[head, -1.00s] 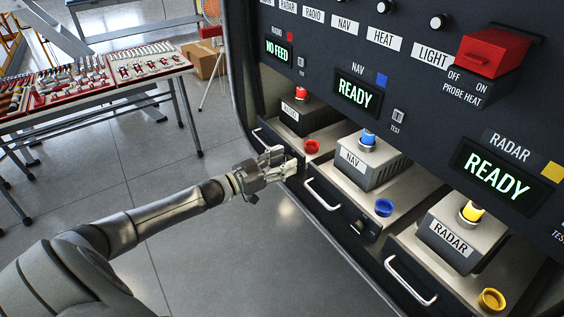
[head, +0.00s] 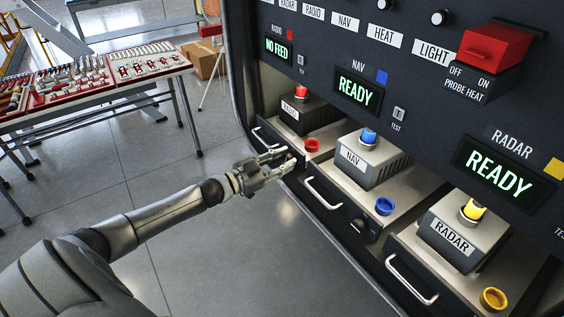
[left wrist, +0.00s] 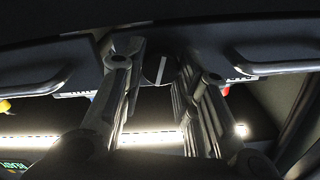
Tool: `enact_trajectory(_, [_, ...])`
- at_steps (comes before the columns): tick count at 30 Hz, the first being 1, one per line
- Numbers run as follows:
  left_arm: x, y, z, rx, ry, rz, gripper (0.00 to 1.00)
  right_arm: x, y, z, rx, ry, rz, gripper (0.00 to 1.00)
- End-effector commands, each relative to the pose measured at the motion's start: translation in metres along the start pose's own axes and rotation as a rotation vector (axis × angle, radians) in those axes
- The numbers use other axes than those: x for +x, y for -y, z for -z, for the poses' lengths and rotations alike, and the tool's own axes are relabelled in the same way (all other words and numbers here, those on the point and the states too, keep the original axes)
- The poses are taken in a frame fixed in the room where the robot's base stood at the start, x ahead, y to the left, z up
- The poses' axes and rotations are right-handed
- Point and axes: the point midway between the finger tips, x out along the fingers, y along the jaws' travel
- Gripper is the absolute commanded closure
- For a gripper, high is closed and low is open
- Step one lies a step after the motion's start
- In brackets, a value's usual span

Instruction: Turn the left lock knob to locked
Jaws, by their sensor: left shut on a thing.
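The left lock knob (left wrist: 158,70) shows in the left wrist view as a dark round knob with a pale, slightly tilted, near-upright bar. It sits between the fingers of my left gripper (left wrist: 160,85), which is shut on it. In the head view my left gripper (head: 282,160) is at the front of the left drawer, under the RADIO unit, and hides the knob. I cannot read any lock marking. My right gripper is not in view.
The RADIO unit (head: 304,114), NAV unit (head: 372,160) and RADAR unit (head: 461,238) stand in the rack. Drawer handles (head: 322,193) jut out beside the gripper. Another dark knob (head: 360,226) is on the middle drawer. A workbench (head: 100,87) stands at far left; the floor between is clear.

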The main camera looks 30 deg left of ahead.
Motion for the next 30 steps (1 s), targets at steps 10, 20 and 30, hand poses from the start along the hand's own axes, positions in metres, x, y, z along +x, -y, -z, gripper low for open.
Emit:
enact_trajectory(10, [0.0, -0.002, -0.002, 0.33, 0.0, 0.001, 0.95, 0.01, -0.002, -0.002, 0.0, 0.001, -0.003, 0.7])
enact_trajectory(20, [0.0, -0.003, -0.003, 0.643, 0.0, 0.001, 0.95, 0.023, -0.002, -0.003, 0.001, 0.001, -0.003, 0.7])
enact_trajectory(30, [0.0, -0.004, -0.004, 0.955, -0.001, 0.0, 0.95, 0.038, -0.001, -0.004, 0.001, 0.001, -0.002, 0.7])
